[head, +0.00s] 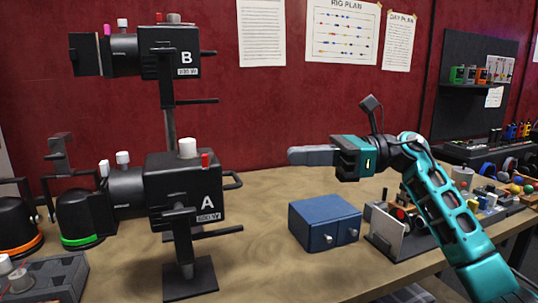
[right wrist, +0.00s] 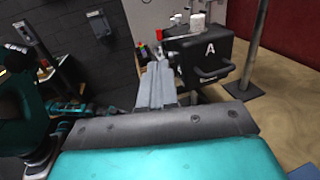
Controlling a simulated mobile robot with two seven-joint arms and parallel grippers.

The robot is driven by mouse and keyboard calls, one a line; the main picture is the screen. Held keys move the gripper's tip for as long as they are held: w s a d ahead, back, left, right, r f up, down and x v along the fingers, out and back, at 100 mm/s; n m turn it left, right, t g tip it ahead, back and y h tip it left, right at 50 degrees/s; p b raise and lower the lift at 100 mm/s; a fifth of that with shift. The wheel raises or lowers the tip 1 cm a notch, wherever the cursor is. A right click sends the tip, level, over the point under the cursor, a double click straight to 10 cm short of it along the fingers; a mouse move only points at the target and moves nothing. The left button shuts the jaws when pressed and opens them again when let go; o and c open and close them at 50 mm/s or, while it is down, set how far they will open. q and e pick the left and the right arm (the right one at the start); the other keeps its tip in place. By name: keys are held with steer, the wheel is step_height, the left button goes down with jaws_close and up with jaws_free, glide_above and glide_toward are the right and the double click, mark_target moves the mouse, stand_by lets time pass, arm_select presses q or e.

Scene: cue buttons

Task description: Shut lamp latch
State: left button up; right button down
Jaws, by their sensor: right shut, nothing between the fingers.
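Lamp A (head: 195,197) is a black stage lamp on a stand at the left of the table, with a white knob (head: 187,148) and a red knob (head: 205,160) on top. Lamp B (head: 160,58), also black, is mounted above it on the same post. I cannot tell which part is the latch or whether it is open. My right gripper (head: 296,157) is shut and empty, in the air right of lamp A and apart from it, pointing left. In the right wrist view its fingers (right wrist: 157,85) point toward lamp A (right wrist: 208,55).
A blue box (head: 325,222) stands on the table (head: 270,262) below my right gripper. Several small parts lie farther right. A lamp with a green ring (head: 80,240) and one with an orange ring (head: 20,245) stand at the left. The table between lamp A and the box is clear.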

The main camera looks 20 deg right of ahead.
steer(key=p+x, duration=0.2)
steer(key=x, duration=1.1)
steer(key=shift+p, duration=0.4)
